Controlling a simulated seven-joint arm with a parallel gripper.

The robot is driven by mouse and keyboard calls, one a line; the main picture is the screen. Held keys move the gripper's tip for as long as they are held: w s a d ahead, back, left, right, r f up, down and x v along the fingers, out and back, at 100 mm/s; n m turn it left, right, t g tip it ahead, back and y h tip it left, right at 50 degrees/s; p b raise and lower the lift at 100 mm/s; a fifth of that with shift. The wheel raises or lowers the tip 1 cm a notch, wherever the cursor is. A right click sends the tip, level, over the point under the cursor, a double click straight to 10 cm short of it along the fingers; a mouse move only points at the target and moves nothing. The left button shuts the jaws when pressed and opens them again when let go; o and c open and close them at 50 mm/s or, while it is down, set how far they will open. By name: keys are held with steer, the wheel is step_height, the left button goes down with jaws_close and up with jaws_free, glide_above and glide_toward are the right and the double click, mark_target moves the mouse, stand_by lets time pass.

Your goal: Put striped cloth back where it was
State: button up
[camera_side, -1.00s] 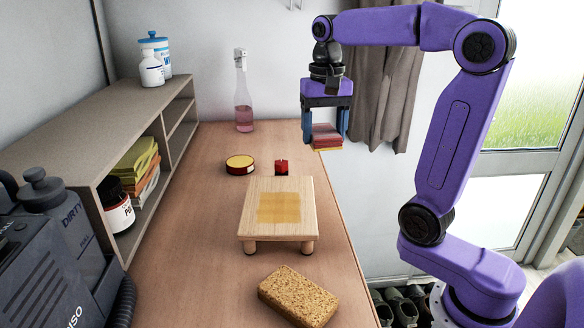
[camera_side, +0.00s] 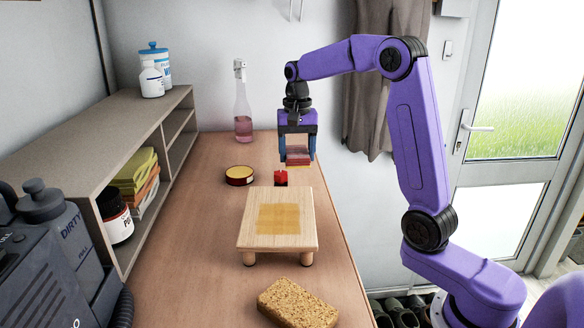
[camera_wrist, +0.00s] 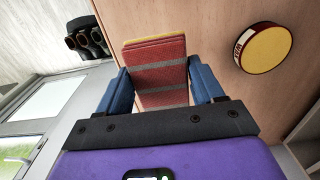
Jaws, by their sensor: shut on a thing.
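The striped cloth (camera_side: 298,157) is a folded red cloth with grey stripes and a yellow edge. My gripper (camera_side: 297,153) is shut on it, with blue fingers on either side. It holds the cloth above the back right part of the bench, behind the small wooden stand (camera_side: 308,229). In the wrist view the cloth (camera_wrist: 157,72) lies between the two fingers, grey stripes running across it. The stand has a yellow-orange square (camera_side: 278,218) on its top, with nothing lying on it.
A small red object (camera_side: 281,178) sits on the bench just below the cloth in the side view. A round yellow-topped tin (camera_side: 239,175) is left of it. A pink bottle (camera_side: 243,110) stands at the back, a sponge (camera_side: 298,303) in front. A shelf (camera_side: 120,125) holds folded cloths (camera_side: 136,176).

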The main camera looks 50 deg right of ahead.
mark_target(292, 179)
steer(key=shift+w+d+f, duration=0.1)
steer(key=shift+w+f, duration=0.6)
steer(key=shift+f, duration=0.2)
steer(key=shift+w+f, duration=0.15)
steer(key=shift+f, duration=0.75)
steer(key=shift+w+f, duration=0.1)
steer(key=shift+f, duration=0.8)
steer(key=o, duration=1)
steer(key=shift+f, duration=0.15)
step_height(292, 179, up, 12)
steer(key=shift+r, duration=0.2)
